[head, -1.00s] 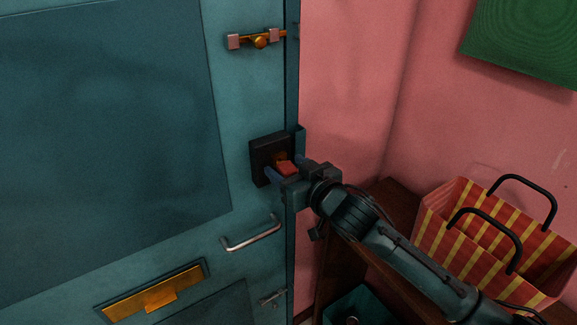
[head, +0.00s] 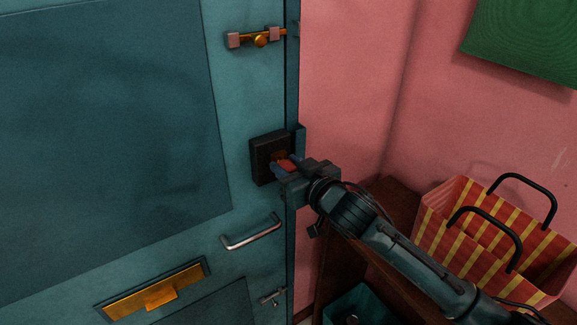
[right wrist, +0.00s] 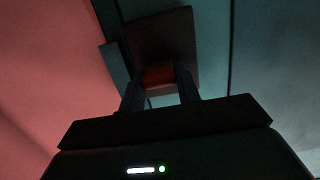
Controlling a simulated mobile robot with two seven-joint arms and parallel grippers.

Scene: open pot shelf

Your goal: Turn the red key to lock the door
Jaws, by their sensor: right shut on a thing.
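The red key (head: 287,166) sits in the dark lock box (head: 262,150) near the right edge of the teal door (head: 110,130). My right gripper (head: 285,168) is shut on the key, one finger on each side of it. In the right wrist view the red key (right wrist: 158,76) shows between the two fingers, in front of the dark lock box (right wrist: 168,35). Part of the key is hidden by the fingers. My left gripper is not in view.
A brass bolt (head: 260,39) is above the lock, and a metal handle (head: 251,233) is below it. A brass letter slot (head: 152,290) is lower left. A striped bag (head: 490,235) stands on a brown shelf (head: 398,195) at the right, near my right arm.

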